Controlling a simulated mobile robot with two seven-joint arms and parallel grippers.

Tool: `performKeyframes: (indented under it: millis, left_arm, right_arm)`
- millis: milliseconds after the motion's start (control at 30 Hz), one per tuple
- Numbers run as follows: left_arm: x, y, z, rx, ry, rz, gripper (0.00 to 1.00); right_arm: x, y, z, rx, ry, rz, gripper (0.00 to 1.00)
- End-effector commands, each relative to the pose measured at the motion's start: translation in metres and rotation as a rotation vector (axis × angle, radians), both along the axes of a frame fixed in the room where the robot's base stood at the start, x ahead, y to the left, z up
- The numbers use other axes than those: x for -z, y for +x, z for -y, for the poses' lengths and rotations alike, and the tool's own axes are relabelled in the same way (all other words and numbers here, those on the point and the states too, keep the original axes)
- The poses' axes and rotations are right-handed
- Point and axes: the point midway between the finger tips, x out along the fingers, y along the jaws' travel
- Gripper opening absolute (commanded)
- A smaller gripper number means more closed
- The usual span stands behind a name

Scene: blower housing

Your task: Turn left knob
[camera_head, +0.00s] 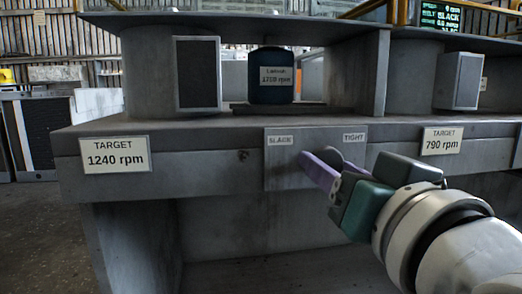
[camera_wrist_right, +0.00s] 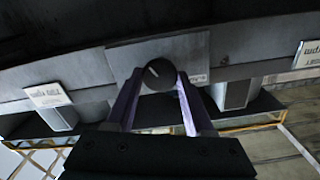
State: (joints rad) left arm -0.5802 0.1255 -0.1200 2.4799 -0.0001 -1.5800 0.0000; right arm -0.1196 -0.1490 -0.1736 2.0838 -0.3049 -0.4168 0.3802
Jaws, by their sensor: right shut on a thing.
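A round dark knob (camera_wrist_right: 158,74) with a pale pointer line sits on a grey panel (camera_head: 283,168) on the front of the bench. The panel carries a left label that seems to read SLACK or BLACK and a right label reading TIGHT. My right gripper (camera_head: 320,168) reaches in from the right. Its purple fingers are shut on the knob, one on each side, as the right wrist view (camera_wrist_right: 158,85) shows. In the head view the fingers cover most of the knob. It is the only knob I can make out. My left gripper is not in view.
Signs reading TARGET 1240 rpm (camera_head: 115,155) and TARGET 790 rpm (camera_head: 442,141) are on the bench front. A dark blue cylinder (camera_head: 271,75) labelled 1710 rpm or similar stands above the panel, between grey housings. The space under the bench is open.

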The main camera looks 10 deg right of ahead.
Motion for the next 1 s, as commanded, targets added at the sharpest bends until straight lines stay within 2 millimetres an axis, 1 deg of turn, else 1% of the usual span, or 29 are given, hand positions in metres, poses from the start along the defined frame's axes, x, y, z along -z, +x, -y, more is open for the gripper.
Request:
performKeyframes:
  millis: [33, 300, 800, 833, 1000]
  left_arm:
    - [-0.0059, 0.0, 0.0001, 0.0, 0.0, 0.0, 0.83]
    - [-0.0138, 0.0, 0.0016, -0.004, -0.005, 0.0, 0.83]
    - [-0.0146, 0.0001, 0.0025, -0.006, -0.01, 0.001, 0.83]
    - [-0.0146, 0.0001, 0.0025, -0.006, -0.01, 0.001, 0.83]
    - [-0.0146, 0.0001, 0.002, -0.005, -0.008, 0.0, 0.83]
  right_arm:
    - [-0.0029, 0.0, 0.0001, 0.001, 0.029, -0.001, 0.0]
    - [-0.0014, 0.0, 0.0001, 0.0, 0.123, -0.003, 0.0]
    - [-0.0008, 0.0001, 0.0003, 0.0, 0.142, -0.002, 0.0]
    - [-0.0008, 0.0001, 0.0003, 0.0, 0.142, -0.002, 0.54]
    - [-0.0006, 0.0001, 0.0003, 0.0, 0.142, -0.003, 0.73]
